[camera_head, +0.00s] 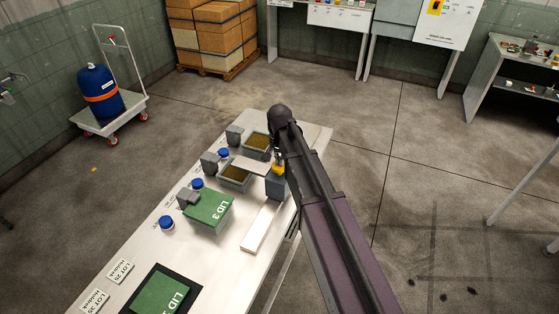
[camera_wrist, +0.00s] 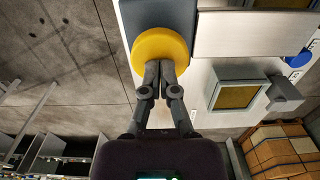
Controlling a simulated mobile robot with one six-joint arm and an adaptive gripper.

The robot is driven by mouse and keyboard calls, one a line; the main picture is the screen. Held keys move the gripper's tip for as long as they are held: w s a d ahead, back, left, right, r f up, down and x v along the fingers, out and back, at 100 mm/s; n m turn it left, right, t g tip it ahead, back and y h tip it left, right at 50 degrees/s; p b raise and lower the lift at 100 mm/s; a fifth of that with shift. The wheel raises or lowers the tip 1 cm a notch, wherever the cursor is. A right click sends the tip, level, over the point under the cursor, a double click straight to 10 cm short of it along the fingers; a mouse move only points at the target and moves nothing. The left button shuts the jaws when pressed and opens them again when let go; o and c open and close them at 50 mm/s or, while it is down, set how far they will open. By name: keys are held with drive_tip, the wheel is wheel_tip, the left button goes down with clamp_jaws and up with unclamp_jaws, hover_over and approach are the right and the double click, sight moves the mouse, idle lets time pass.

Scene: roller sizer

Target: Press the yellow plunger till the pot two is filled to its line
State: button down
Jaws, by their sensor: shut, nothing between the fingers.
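The yellow plunger (camera_head: 278,169) tops a blue-grey block (camera_head: 274,188) at the table's right edge. In the wrist view the plunger (camera_wrist: 161,45) is a round yellow cap. My gripper (camera_wrist: 160,82) is shut and empty, its fingertips over the cap's near edge; I cannot tell whether they touch it. Two open grey pots hold brownish-gold contents: a middle pot (camera_head: 235,186) and a far pot (camera_head: 257,153). One open pot (camera_wrist: 213,95) also shows in the wrist view. No fill line or pot number is readable. My arm partly hides the block and plunger.
Another green lid (camera_head: 160,296) lies on a black mat. Blue caps (camera_head: 166,222), grey blocks (camera_head: 187,198) and a white strip (camera_head: 261,226) are on the table. Open floor lies to the right.

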sight(279, 167)
drive_tip(key=shift+f+b, duration=1.5)
drive_tip(key=shift+f, duration=0.05)
drive_tip(key=shift+s, duration=0.1)
drive_tip(key=shift+r, duration=0.1)
drive_tip(key=shift+r, duration=0.2)
drive_tip(key=shift+r+p, duration=0.2)
drive_tip(key=shift+p, duration=0.3)
wheel_tip(279, 167, up, 13)
drive_tip(key=p, duration=1.3)
drive_tip(key=shift+r, duration=0.15)
drive_tip(key=s+d+f+n+b, duration=0.2)
drive_tip(key=s+d+f+b, duration=0.2)
drive_tip(key=s+d, duration=0.3)
drive_tip(key=s+d+f+n+b, duration=0.3)
drive_tip(key=s+d, duration=0.4)
drive_tip(key=s, duration=0.4)
wheel_tip(279, 167, down, 2)
drive_tip(key=shift+s+b, duration=0.3)
drive_tip(key=shift+b, duration=0.55)
